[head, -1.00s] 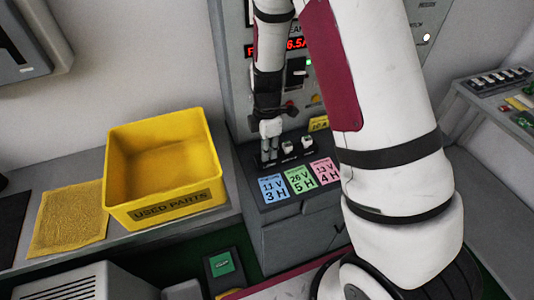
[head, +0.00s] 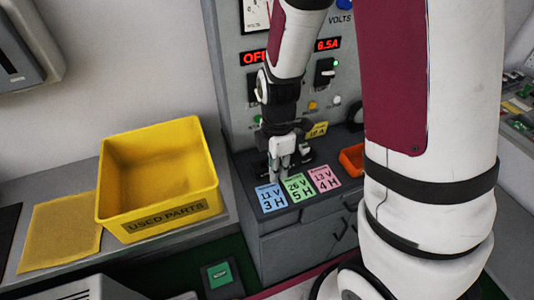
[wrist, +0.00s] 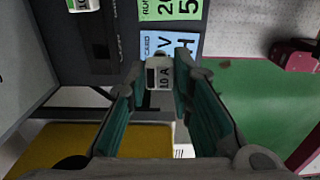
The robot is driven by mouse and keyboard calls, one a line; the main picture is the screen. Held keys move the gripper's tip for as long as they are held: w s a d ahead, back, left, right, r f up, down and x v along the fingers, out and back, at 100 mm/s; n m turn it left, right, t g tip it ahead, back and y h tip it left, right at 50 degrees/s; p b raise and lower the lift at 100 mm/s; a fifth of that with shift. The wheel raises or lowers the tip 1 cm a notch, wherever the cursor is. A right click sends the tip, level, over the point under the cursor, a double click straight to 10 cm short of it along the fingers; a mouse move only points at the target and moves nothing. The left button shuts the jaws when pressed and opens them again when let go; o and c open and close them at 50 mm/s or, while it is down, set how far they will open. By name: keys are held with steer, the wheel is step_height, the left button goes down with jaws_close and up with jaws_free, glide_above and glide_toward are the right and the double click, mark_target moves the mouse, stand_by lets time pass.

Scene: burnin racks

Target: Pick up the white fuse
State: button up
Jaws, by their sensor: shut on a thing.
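The white fuse (wrist: 159,73) is a small white block marked 10 A with a dark window. In the wrist view it sits between the fingertips of my gripper (wrist: 158,82), which is shut on it. In the head view my gripper (head: 280,172) points down at the front of the panel's dark ledge, just above the blue 3 H card (head: 271,198). The fuse cannot be made out clearly there. I cannot tell whether it is clear of the ledge.
A yellow bin marked USED PARTS (head: 165,222) stands on the left bench, beside a yellow cloth (head: 58,236). A green 5 H card (head: 298,186) and a pink 4 H card (head: 324,178) lie on the ledge. An orange bin (head: 352,160) is at right. The panel (head: 232,60) rises behind.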

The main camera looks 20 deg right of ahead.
steer(key=s+p, duration=0.2)
steer(key=s, duration=0.6)
steer(key=shift+r, duration=0.4)
steer(key=shift+s+d, duration=0.1)
steer(key=shift+d, duration=0.05)
